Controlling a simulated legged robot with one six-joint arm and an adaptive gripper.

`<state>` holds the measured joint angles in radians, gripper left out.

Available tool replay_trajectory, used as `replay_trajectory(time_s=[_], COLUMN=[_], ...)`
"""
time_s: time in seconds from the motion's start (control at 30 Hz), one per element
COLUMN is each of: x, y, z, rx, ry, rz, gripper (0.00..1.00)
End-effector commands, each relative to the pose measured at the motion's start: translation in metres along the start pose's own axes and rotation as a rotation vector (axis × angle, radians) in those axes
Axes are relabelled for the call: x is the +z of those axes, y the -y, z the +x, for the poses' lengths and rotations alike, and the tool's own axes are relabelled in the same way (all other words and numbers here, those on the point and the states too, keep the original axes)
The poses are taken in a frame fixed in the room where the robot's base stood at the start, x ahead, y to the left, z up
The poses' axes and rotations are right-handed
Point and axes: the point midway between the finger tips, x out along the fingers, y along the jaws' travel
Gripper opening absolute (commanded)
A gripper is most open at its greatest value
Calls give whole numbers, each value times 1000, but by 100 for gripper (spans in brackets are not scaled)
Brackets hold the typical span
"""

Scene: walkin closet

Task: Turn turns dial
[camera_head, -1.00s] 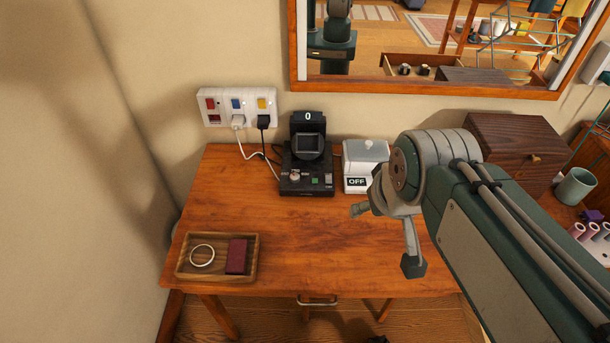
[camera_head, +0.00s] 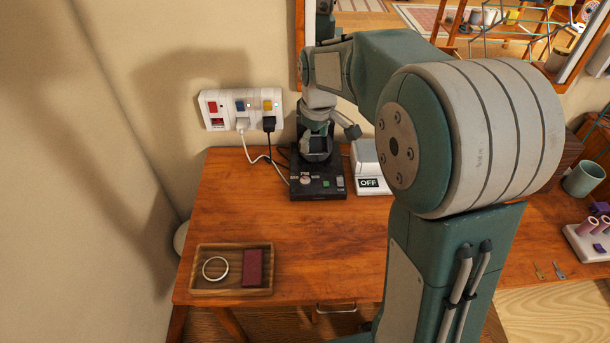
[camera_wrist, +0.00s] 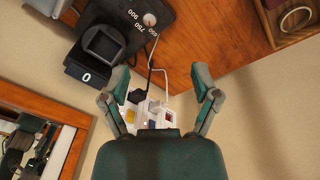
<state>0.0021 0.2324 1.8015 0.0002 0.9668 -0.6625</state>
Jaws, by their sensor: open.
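The black device (camera_head: 333,190) stands at the back of the wooden desk. Its small pale dial knob (camera_head: 306,180) is on the front left of its top. In the wrist view the knob (camera_wrist: 150,19) lies near the top edge, with printed numbers 750 and 900 beside it. A raised black block showing "0" (camera_wrist: 87,76) stands behind a square window. My gripper (camera_head: 328,130) is open and empty, above the back of the device near the wall. In the wrist view its fingers (camera_wrist: 160,77) are spread, apart from the knob. The arm hides the device's upper part in the head view.
A white box marked OFF (camera_head: 369,183) stands right of the device. A wall outlet strip (camera_head: 216,108) with plugs and cables is behind left. A wooden tray (camera_head: 232,288) holds a ring and a dark red block. The desk's front middle is clear.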

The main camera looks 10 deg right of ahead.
Motion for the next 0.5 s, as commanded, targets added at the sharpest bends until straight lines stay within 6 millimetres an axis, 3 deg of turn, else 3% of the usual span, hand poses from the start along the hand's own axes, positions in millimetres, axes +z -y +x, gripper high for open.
replay_trajectory(time_s=[0.3,0.5], x=[-37,-48], y=[-28,-37], z=[82,115], rx=[-69,-96], ry=[74,95], rz=[-180,-250], gripper=[79,79])
